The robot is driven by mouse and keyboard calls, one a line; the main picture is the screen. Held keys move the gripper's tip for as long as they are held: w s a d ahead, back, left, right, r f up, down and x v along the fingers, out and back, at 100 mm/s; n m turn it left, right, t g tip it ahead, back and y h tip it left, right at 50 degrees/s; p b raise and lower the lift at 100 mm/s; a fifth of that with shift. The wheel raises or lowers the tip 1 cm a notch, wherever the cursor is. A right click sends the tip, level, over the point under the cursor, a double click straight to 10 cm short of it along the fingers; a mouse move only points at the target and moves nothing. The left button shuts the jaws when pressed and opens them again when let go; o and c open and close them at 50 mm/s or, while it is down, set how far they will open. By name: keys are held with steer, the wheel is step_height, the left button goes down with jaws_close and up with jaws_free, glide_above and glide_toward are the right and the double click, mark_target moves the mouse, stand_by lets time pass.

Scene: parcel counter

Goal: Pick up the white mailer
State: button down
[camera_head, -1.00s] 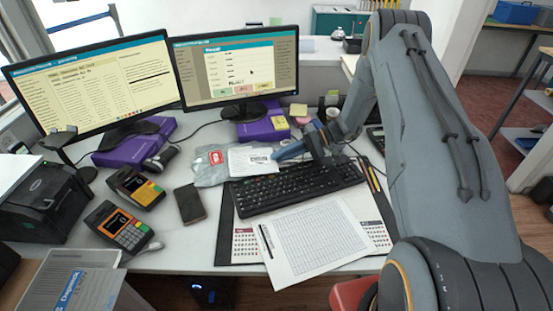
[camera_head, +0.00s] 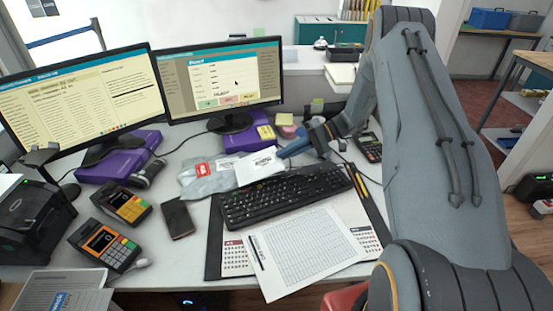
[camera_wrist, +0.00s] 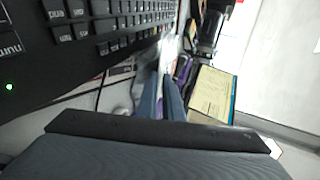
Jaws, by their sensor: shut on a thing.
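The white mailer (camera_head: 259,166) is a flat white packet with dark print, in front of the right monitor. It overlaps a grey plastic bag (camera_head: 203,181) with a red label, on its left. My gripper (camera_head: 283,154) is at the mailer's right edge, shut on it. The mailer lies tilted in the head view; I cannot tell how far it is off the bag and counter. In the wrist view my gripper's two blue-grey fingers (camera_wrist: 161,84) are close together, with a blurred pale patch beyond their tips.
A black keyboard (camera_head: 285,195) lies just in front of the mailer, on a dark desk mat with a printed sheet (camera_head: 305,250). Two monitors stand behind, with purple boxes (camera_head: 245,137) at their bases. Card terminals (camera_head: 104,244) and a phone (camera_head: 177,218) lie to the left.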

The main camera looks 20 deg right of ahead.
steer(key=b+v, duration=0.2)
steer(key=v, duration=0.6)
steer(key=shift+d, duration=0.25)
steer(key=shift+f, duration=0.15)
